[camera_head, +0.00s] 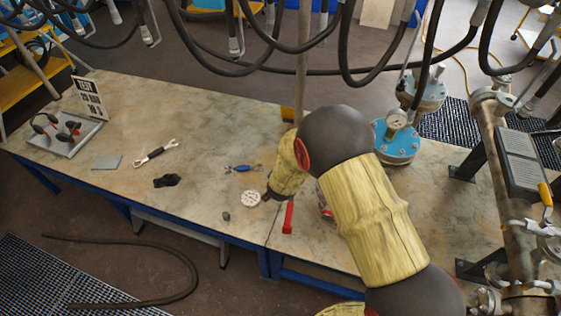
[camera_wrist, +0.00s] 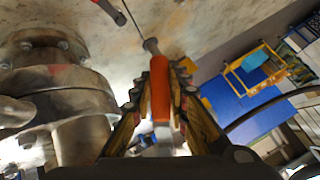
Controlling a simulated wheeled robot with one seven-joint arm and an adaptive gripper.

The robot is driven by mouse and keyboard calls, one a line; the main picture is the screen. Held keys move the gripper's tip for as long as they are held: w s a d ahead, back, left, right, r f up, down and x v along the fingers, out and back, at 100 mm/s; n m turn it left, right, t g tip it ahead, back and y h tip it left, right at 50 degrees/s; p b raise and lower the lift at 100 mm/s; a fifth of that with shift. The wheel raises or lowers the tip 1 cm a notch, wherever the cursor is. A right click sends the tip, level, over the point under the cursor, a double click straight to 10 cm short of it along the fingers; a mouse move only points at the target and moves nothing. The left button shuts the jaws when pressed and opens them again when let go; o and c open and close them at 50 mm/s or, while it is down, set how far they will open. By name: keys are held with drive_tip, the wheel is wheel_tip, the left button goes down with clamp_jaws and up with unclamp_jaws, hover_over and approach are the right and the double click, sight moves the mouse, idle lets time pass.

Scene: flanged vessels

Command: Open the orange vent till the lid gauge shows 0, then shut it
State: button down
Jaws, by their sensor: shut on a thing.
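In the wrist view, my gripper (camera_wrist: 160,82) is shut around an orange handle (camera_wrist: 160,95), the vent's by its colour, with a rounded metal end beyond the jaws. A grey metal flanged body (camera_wrist: 75,100) stands close on the left of that view. In the head view, my arm hides the orange handle and most of my gripper. A vessel with a blue bolted lid (camera_head: 397,148) stands right of my arm, with a white round gauge (camera_head: 396,119) on top. Its needle is too small to read.
A white dial (camera_head: 250,199), blue pliers (camera_head: 243,168), a wrench (camera_head: 156,152), a black glove-like item (camera_head: 167,181) and a red-handled item (camera_head: 288,217) lie on the bench. A tray (camera_head: 70,140) is at left. Hoses hang overhead; pipework (camera_head: 500,160) stands at right.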

drive_tip(key=h+p, duration=0.1)
drive_tip(key=p, duration=0.2)
drive_tip(key=d+n+h+p, duration=0.1)
drive_tip(key=p, duration=0.3)
drive_tip(key=shift+s+d+g, duration=0.25)
drive_tip(key=shift+s+g, duration=0.05)
drive_tip(key=shift+g, duration=0.1)
drive_tip(key=p, duration=0.1)
drive_tip(key=d+h+p, duration=0.1)
drive_tip(key=p, duration=0.1)
drive_tip(key=n+h+p, duration=0.1)
drive_tip(key=shift+s+d+f+g+p, duration=0.25)
drive_tip(key=shift+d+f+g+p, duration=0.05)
drive_tip(key=shift+p, duration=0.05)
drive_tip(key=shift+d, duration=0.1)
drive_tip(key=c, duration=1.7)
unclamp_jaws()
drive_tip(key=shift+f, duration=0.1)
drive_tip(key=v, duration=1.2)
